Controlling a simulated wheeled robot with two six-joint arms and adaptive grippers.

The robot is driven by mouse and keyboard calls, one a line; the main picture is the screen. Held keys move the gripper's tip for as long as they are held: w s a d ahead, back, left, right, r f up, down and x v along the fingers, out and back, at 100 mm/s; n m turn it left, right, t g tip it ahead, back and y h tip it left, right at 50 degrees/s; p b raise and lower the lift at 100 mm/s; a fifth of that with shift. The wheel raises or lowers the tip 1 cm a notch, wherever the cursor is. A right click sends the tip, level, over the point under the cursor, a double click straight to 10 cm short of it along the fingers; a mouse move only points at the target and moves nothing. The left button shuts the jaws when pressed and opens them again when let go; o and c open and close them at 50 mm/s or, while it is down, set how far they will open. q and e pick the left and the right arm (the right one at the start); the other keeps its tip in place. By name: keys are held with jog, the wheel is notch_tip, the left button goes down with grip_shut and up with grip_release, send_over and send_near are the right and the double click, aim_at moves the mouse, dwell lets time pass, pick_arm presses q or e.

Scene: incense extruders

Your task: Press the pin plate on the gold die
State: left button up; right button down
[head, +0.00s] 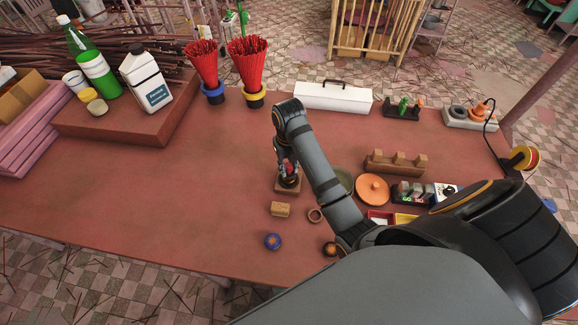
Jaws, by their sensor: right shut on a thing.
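My right gripper (288,172) points down over a small square wooden block (288,187) near the middle of the table. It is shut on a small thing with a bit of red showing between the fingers. This appears to be the pin plate, but the fingers hide most of it. I cannot make out the gold die; it may be hidden under the gripper on the block. Whether the held thing touches what is below cannot be told. My left gripper is not in view.
An orange disc (373,188) and a slotted wooden rack (395,163) stand right. The table's left middle (130,195) is clear.

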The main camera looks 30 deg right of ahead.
aim_at(289, 165)
notch_tip(289, 165, up, 5)
jog(key=p, duration=0.4)
dwell(0.3)
